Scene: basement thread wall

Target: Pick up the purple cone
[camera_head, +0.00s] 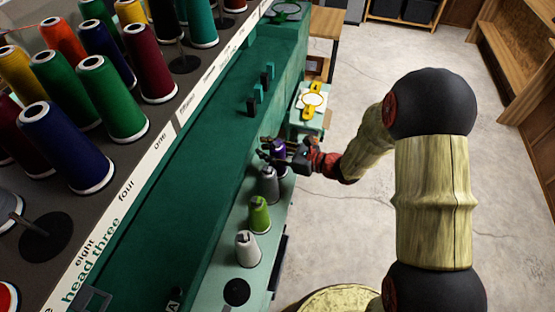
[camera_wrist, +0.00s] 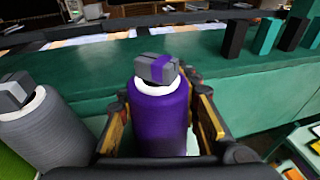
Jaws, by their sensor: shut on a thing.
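The purple cone (camera_wrist: 158,118) stands upright between the two fingers of my gripper (camera_wrist: 160,125) in the wrist view. It has a white top with a grey and purple cap piece on it. In the head view the purple cone (camera_head: 279,147) is a small purple patch, partly hidden by my gripper (camera_head: 279,153). My gripper is shut on the cone, with a finger along each side. I cannot tell whether the cone's base touches the pale green ledge.
A grey cone (camera_head: 269,184) stands close beside the purple one; it also shows in the wrist view (camera_wrist: 45,130). A green cone (camera_head: 259,214) and a white cone (camera_head: 247,248) follow along the ledge. Open floor (camera_head: 340,220) lies right.

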